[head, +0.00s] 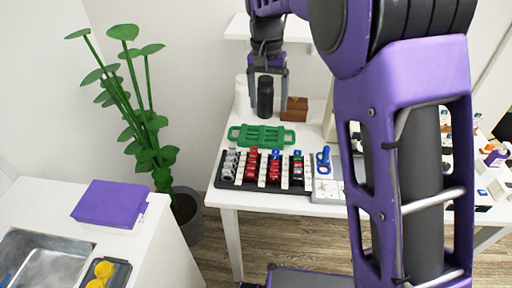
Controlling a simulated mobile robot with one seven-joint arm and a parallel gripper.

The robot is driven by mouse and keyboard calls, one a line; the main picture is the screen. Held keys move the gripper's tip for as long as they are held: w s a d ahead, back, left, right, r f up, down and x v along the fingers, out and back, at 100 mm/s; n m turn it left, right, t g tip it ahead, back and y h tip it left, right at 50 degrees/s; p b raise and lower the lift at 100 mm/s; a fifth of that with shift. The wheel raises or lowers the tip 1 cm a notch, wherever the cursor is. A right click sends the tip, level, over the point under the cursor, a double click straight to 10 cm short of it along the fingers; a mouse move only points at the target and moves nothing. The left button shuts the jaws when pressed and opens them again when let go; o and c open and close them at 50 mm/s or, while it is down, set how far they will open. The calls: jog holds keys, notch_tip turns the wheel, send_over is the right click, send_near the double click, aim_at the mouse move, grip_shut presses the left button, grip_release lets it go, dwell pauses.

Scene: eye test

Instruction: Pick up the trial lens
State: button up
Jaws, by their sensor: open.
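A dark rack (225,184) on the white table holds rows of small red, blue, grey and white pieces, which look like trial lenses. They are too small to tell one lens from another. A blue piece (323,160) stands on a light grey tray just right of the rack; I cannot tell whether it is a lens. My gripper (267,103) points down, open, over the back of the table. Its fingers appear on either side of a dark bottle (265,92); I cannot tell whether the bottle is between or behind them.
A green tray with handles (262,136) lies between the gripper and the rack. A brown box (294,109) stands right of the bottle. My purple arm hides the table's middle. A plant (135,110), purple case (110,204) and sink (45,262) are left.

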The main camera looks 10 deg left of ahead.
jog(key=a+f+n, duration=0.2)
jog(key=a, duration=0.2)
jog(key=b, duration=0.1)
send_over(253, 153)
jog(key=shift+y, duration=0.3)
jog(key=f, duration=1.1)
jog(key=shift+w, duration=0.2)
jog(key=shift+s+f+b, duration=0.2)
jog(key=shift+f+b, duration=0.2)
jog(key=shift+f, duration=2.6)
grip_shut()
